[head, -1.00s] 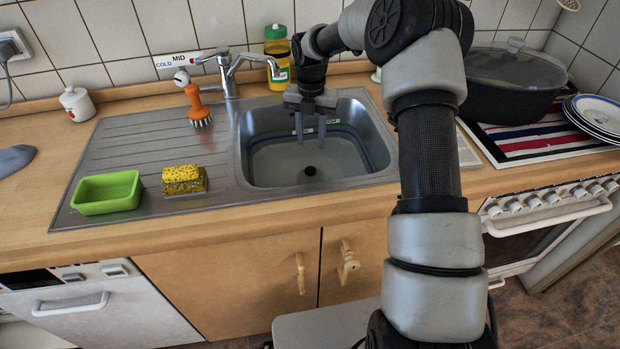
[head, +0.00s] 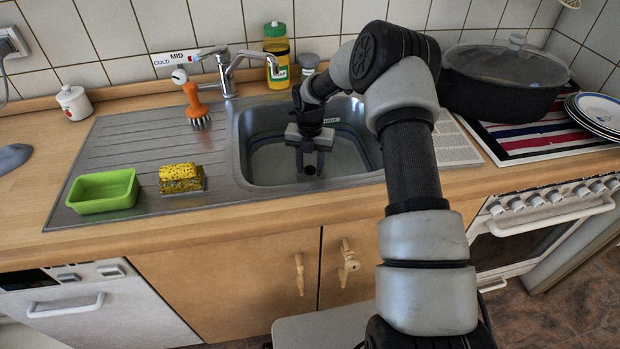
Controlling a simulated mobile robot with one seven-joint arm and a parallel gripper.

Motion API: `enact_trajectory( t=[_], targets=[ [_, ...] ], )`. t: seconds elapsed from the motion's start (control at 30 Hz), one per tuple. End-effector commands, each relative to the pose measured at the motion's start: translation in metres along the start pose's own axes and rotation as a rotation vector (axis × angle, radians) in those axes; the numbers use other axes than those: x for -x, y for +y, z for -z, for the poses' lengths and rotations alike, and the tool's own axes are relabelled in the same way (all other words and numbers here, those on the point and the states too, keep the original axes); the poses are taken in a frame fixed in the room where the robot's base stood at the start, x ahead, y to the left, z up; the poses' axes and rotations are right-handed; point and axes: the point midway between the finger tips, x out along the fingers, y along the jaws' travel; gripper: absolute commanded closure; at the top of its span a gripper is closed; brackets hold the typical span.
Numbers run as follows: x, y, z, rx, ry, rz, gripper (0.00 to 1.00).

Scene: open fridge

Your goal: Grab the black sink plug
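The black sink plug (head: 309,170) is a small dark round shape low in the metal sink basin (head: 262,168). It shows just below and between my fingers, so I cannot tell whether it sits in the drain. My gripper (head: 309,168) is inside the basin, pointing down. Its two fingers are apart, one on each side of the plug as seen here, with a gap between them. Whether the fingertips touch the plug or are still above it cannot be told from this view.
The basin walls surround my gripper. The faucet (head: 228,72) and a yellow bottle (head: 277,58) stand behind it. An orange brush (head: 194,103), yellow sponge (head: 181,175) and green tray (head: 103,192) are on the drainboard at left. A black pot (head: 503,82) stands at right.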

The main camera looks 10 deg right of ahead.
Motion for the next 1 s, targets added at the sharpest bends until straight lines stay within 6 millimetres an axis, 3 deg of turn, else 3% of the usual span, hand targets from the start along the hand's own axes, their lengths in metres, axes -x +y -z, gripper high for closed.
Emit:
enact_trajectory(
  t=[0.17, 0.3, 0.37, 0.67, 1.0],
  targets=[
    [0.001, 0.0, 0.0, 0.0, -0.001, 0.0, 0.67],
    [0.001, 0.0, 0.0, 0.0, -0.001, 0.0, 0.9],
    [0.001, 0.0, 0.0, 0.0, -0.001, 0.0, 0.97],
    [0.009, 0.0, -0.001, 0.0, -0.003, -0.001, 0.98],
    [0.073, 0.001, -0.001, 0.0, -0.004, -0.002, 0.98]
  ],
)
